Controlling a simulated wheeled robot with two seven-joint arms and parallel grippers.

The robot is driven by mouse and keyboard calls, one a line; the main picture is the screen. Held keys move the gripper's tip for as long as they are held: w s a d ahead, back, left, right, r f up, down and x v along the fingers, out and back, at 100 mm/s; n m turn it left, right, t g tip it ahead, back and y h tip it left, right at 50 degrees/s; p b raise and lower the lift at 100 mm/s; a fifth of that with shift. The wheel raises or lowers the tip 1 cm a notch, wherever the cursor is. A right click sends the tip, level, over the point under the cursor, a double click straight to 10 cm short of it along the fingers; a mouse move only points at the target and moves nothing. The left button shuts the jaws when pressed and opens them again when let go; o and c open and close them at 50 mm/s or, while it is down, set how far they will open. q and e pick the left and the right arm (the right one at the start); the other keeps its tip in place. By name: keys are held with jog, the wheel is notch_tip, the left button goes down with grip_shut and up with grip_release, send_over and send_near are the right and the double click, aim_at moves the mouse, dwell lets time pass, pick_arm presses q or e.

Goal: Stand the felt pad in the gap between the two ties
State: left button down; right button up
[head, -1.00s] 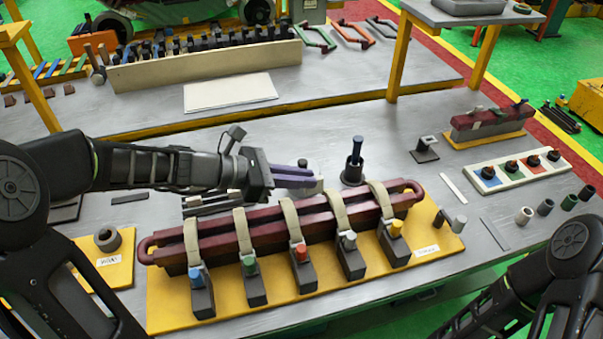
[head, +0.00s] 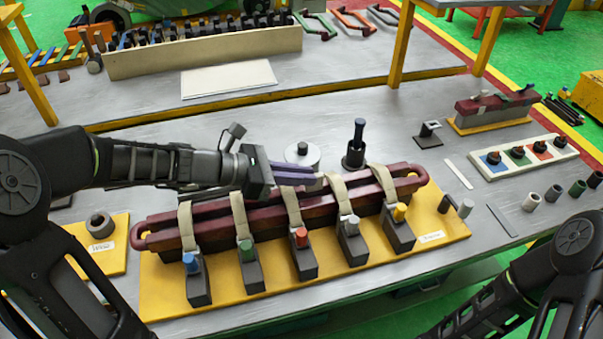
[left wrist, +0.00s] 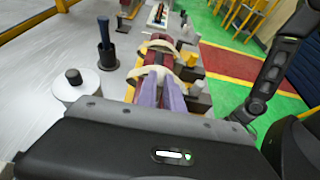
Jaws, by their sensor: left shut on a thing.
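The dark red coil (head: 265,216) lies on a yellow board, wrapped by several beige ties, including one near the middle (head: 293,207) and one to its right (head: 337,195). It also shows in the left wrist view (left wrist: 155,58). My left gripper (head: 318,180) is shut, its purple fingers just above the coil's top near the space between those two ties. In the left wrist view its fingers (left wrist: 158,90) point along the coil toward the ties. The felt pad cannot be made out; the fingers hide what they hold. My right gripper is outside both views.
Clamp blocks with coloured knobs (head: 303,258) line the coil's front. Behind it stand a white spool (head: 301,160) and a dark post on a base (head: 355,153). A tray of coloured squares (head: 525,157) and small cylinders are at right. The bench between is mostly clear.

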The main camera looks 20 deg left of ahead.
pick_arm(q)
jog(key=shift+f+b, duration=0.55)
jog(key=shift+f, duration=0.45)
jog(key=c, duration=1.4)
grip_release()
jog(key=shift+a, duration=0.15)
jog(key=v, duration=0.7)
jog(key=shift+s+a+r, duration=0.15)
jog(key=shift+s+a, duration=0.05)
